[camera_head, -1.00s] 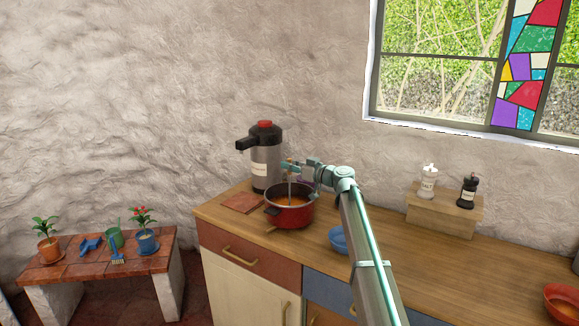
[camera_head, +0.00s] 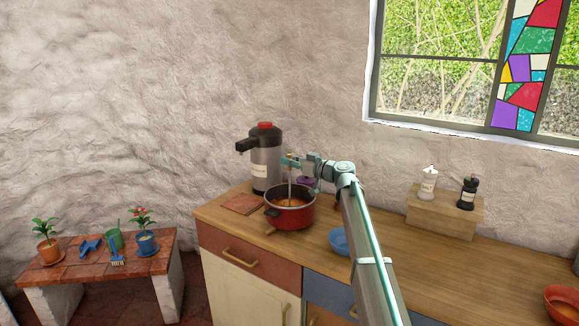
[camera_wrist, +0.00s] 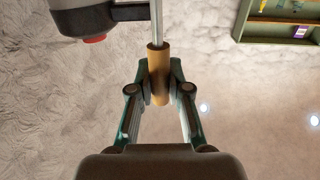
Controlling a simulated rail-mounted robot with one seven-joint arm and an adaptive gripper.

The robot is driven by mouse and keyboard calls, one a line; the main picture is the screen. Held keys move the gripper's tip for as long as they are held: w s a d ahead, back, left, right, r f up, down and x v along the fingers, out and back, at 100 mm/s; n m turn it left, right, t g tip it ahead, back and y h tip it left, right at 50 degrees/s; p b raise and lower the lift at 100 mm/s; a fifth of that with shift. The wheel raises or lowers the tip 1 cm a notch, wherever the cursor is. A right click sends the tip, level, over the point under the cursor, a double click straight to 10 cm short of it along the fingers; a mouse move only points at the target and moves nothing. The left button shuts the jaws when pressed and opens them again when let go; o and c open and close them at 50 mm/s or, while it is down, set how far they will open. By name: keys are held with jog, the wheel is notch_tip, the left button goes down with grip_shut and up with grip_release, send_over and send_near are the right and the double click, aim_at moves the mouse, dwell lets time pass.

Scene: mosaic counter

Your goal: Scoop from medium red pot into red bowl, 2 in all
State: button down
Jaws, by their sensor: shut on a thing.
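The red pot (camera_head: 290,219) stands on the wooden counter and holds orange-brown soup (camera_head: 291,202). My gripper (camera_wrist: 158,87) is shut on the wooden handle of a ladle (camera_wrist: 157,60). In the head view my gripper (camera_head: 291,164) is above the pot, and the ladle's shaft (camera_head: 290,187) runs down into it. The ladle's bowl end is hidden in the pot. The red bowl (camera_head: 562,303) is at the far right edge of the counter, partly cut off, with orange-brown contents.
A blue bowl (camera_head: 339,241) stands right of the pot, close to my arm. A dark dispenser with a red top (camera_head: 265,158) stands behind the pot. A wooden stand (camera_head: 445,215) carries white and black shakers. Clear counter (camera_head: 470,265) lies before the red bowl.

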jog(key=shift+r, duration=4.7)
